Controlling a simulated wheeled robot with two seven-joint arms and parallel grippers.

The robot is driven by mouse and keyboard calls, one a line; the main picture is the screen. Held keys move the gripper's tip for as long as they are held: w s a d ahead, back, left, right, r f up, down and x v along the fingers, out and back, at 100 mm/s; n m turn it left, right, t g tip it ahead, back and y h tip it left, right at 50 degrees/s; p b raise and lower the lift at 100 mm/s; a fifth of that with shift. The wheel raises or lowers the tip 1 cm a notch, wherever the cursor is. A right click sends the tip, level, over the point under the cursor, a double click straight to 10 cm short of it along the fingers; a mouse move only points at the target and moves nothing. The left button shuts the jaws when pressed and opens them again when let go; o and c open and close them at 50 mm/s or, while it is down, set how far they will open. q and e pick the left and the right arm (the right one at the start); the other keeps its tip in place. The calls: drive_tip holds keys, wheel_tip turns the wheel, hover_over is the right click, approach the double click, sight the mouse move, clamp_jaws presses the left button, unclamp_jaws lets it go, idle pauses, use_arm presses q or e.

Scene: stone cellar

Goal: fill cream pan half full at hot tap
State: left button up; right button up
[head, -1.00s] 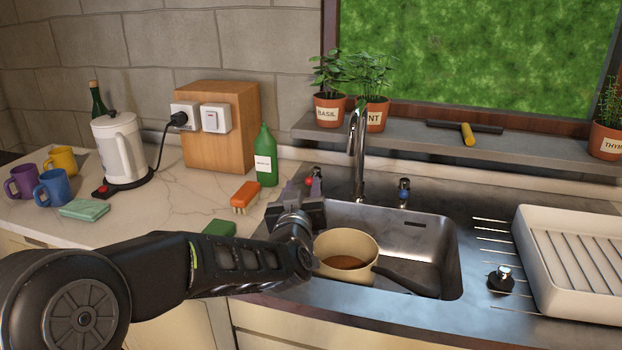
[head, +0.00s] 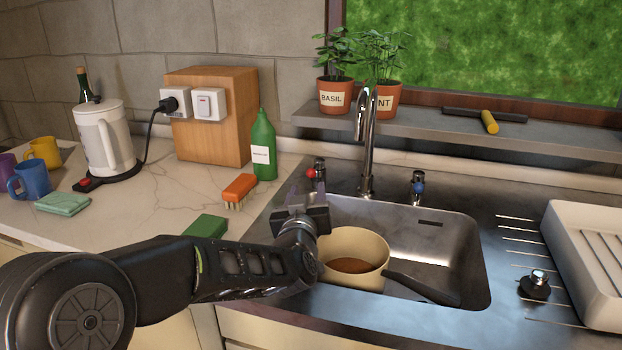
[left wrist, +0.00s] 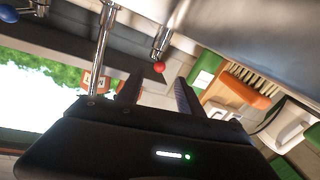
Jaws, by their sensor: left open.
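The cream pan (head: 372,246) stands in the sink basin, below the spout (head: 366,125) in the picture, with its dark handle (head: 425,289) pointing right. Its bottom inside looks brown; I see no water stream. The hot tap has a red knob (head: 311,173), left of the spout; it also shows in the left wrist view (left wrist: 159,67). My left gripper (head: 308,192) is open just in front of the red knob. In the left wrist view my left gripper's fingers (left wrist: 158,90) stand apart with the knob beyond the gap between them. My right gripper is not seen.
A blue-knobbed tap (head: 418,187) is right of the spout. A green bottle (head: 263,145), an orange brush (head: 239,188) and a green sponge (head: 206,227) stand left of the sink. A dish rack (head: 590,270) and a dark plug (head: 536,285) are at the right.

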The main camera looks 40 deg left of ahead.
sight(311, 176)
use_arm(q)
drive_tip(key=shift+w, duration=0.1)
drive_tip(key=x, duration=0.7)
drive_tip(key=shift+w+a, duration=0.15)
drive_tip(key=shift+w, duration=0.15)
clamp_jaws()
idle(1.2)
